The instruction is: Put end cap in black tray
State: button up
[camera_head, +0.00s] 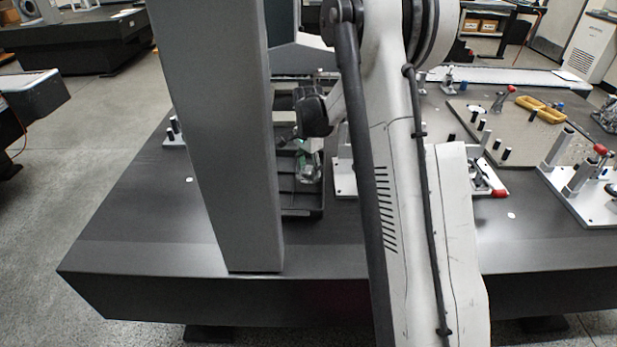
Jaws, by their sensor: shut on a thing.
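The black tray (302,212) lies on the dark table, partly hidden behind a grey column on the left and my arm on the right. My gripper (307,163) is over the tray, small in view below my dark wrist. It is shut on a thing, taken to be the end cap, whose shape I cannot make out. A pale, greenish shape shows at the gripper's lower end, within the tray's outline. I cannot tell whether it touches the tray floor.
A white fixture plate (345,180) stands right of the tray, partly behind my arm. Farther right are a beige plate (500,135) with black pegs, a yellow-handled item (540,108) and red-tipped clamps (500,193). The table's front left is bare.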

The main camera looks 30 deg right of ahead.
aim_at(308, 170)
jog(key=shift+f, duration=1.55)
jog(key=shift+b, duration=0.3)
jog(key=shift+f, duration=0.2)
jog(key=o, duration=1.3)
jog(key=shift+r, duration=0.1)
notch_tip(308, 170, up, 12)
jog(key=shift+r+p, duration=0.1)
jog(key=shift+p, duration=0.85)
